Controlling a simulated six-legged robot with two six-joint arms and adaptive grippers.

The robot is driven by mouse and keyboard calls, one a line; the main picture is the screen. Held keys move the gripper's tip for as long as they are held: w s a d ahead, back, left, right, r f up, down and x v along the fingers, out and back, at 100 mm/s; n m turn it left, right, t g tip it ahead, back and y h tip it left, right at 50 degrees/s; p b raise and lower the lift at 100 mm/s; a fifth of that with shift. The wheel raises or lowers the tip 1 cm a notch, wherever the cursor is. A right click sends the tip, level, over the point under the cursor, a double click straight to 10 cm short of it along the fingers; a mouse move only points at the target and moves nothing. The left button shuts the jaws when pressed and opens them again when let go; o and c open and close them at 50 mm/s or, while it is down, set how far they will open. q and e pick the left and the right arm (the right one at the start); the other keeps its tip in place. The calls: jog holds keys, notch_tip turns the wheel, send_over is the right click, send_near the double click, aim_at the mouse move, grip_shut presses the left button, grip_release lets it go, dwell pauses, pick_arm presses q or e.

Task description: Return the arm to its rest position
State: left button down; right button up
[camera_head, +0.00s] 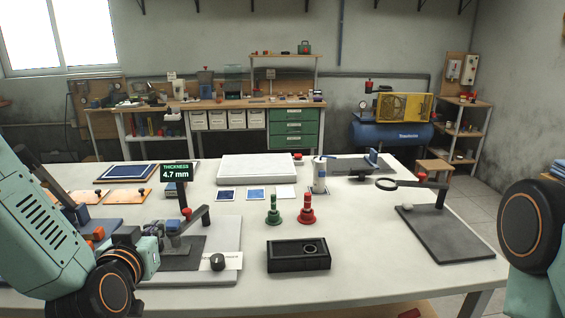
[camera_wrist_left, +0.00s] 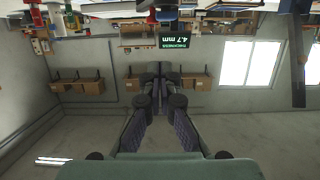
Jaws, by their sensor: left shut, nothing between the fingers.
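My left arm comes in from the left in the head view and bends low over the table's near left part. My left gripper (camera_head: 174,229) is beside the thickness gauge, partly hidden by its own wrist. In the left wrist view my left gripper (camera_wrist_left: 160,79) shows with its fingers together and nothing between them. The wrist view is upside down. The gauge's display (camera_head: 176,172) reads 4.7 mm, and it also shows in the wrist view (camera_wrist_left: 174,41). A part of my right arm shows at the right edge; its gripper is out of view.
The white table (camera_head: 370,225) carries a green stamp (camera_head: 273,212), a red stamp (camera_head: 307,211), a black box (camera_head: 298,256), a magnifier stand (camera_head: 440,230) and a white slab (camera_head: 257,168). A grey base with a black knob (camera_head: 217,262) lies near my left gripper.

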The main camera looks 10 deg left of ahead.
pick_arm(q)
jog(key=s+d+f+g, duration=0.1)
jog(key=s+f, duration=0.1)
jog(key=f, duration=0.2)
jog(key=s+d+f+m+g+h, duration=0.1)
jog(key=f, duration=0.3)
jog(key=s+d+f+g+h, duration=0.1)
jog(key=s+d+f+g, duration=0.1)
jog(key=f, duration=0.2)
jog(key=shift+s+f, duration=0.3)
jog(key=s+d+f+m+g+h, duration=0.1)
jog(key=s+d+f+g, duration=0.35)
jog(key=s+f, duration=0.75)
jog(key=s+d+f+g, duration=0.1)
jog(key=s+f+g, duration=0.6)
jog(key=s, duration=0.8)
notch_tip(320, 180, down, 6)
jog(key=b, duration=0.7)
jog(key=shift+w+t, duration=0.35)
jog(key=shift+w, duration=0.05)
jog(key=shift+a+f, duration=0.1)
jog(key=shift+a, duration=0.05)
